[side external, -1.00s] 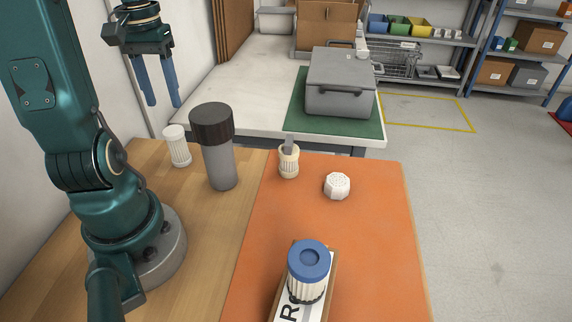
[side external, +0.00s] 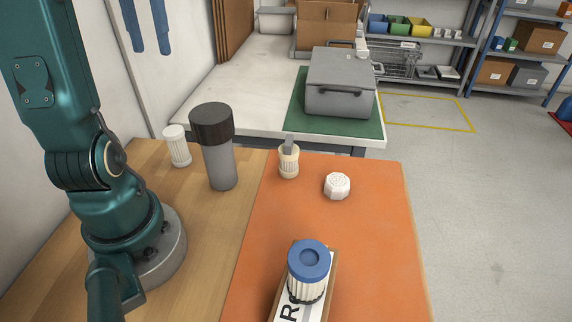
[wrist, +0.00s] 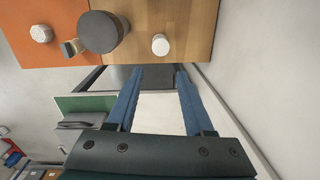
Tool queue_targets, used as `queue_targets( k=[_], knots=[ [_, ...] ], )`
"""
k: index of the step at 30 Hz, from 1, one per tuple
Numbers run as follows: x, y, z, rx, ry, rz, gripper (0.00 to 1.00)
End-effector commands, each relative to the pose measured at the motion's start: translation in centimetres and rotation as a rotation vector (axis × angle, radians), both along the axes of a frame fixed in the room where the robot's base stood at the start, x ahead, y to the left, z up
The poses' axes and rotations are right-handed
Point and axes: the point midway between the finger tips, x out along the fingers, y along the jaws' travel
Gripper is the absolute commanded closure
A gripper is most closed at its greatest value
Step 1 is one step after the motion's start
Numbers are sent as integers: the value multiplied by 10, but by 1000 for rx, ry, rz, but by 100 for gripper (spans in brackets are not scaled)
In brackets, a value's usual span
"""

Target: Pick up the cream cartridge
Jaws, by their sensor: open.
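The cream cartridge (side external: 289,165) stands upright near the far left corner of the orange mat (side external: 330,226), with a grey tab on top. In the wrist view the cream cartridge (wrist: 74,47) shows partly beside the dark lid of a bottle. My gripper (side external: 151,52) is open and empty, high at the upper left, well apart from the cartridge. In the wrist view both blue fingers of my gripper (wrist: 159,72) are spread with nothing between them.
A grey bottle with a dark lid (side external: 212,124) stands left of the cartridge. A white ribbed cartridge (side external: 178,147) is farther left, and a white octagonal piece (side external: 337,186) lies right. A blue-topped cartridge (side external: 309,260) stands in front. A grey case (side external: 340,85) rests behind.

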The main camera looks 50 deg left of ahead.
Motion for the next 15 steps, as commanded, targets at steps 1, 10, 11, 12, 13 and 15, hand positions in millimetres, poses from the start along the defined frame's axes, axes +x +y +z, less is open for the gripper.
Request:
queue_targets(
  k=[1,10,11,12,13,15],
  knots=[
    [4,-5,-3,5,21,-59,48],
    [19,-32,-17,61,181,-462,48],
    [20,-35,-19,72,204,-517,48],
    [23,-40,-21,88,235,-599,48],
    [25,-44,-23,101,260,-665,48],
    [30,-53,-26,138,324,-825,48]
  ],
)
